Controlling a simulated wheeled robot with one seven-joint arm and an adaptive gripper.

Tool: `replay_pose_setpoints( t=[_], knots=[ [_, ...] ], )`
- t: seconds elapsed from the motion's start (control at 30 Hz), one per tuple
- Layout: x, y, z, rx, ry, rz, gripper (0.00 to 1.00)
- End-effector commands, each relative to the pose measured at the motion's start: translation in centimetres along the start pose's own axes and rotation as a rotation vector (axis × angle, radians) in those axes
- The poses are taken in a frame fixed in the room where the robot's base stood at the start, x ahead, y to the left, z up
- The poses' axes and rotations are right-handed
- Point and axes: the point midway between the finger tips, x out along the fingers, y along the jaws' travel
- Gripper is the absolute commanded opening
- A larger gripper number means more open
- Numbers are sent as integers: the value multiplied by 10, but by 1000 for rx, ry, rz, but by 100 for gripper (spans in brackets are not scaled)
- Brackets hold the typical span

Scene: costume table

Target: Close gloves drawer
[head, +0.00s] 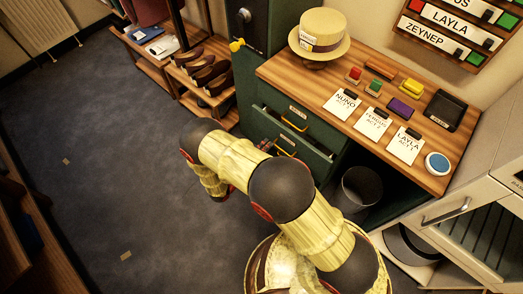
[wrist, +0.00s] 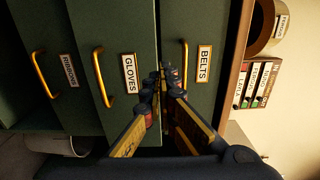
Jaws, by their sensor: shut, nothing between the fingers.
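The gloves drawer (wrist: 113,35) is the middle of three green drawers in the wrist view, with a brass handle and a "GLOVES" label. In the head view its front (head: 316,160) stands out from the cabinet, with a dark opening behind its top edge, so it is partly open. The belts drawer (wrist: 203,25) looks shut beside it. My gripper (wrist: 163,78) is shut and empty, its tips at the gloves front's edge on the belts side. I cannot tell whether they touch. In the head view my arm hides most of the gripper and the lower drawers.
The ribbons drawer (wrist: 55,40) is on the other side of the gloves drawer. A wooden tabletop (head: 290,75) above holds a straw hat (head: 319,35), cards and small blocks. A dark bin (head: 360,188) stands right of the drawers. Open floor (head: 90,130) lies to the left.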

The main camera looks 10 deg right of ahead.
Motion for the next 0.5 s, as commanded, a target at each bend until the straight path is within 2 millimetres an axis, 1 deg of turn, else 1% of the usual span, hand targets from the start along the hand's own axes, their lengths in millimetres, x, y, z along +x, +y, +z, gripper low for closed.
replay_pose_setpoints(
  t=[0.03, 0.1, 0.3, 0.4, 0.5],
  knots=[
    [12, 2, -1, 1, 5, 0, 0],
    [25, 2, -1, 1, 5, 0, 0],
    [60, 2, -1, -1, 3, 1, 0],
    [72, 2, -1, -1, 2, 1, 0],
    [79, 2, -1, -1, 2, 1, 0]
  ],
)
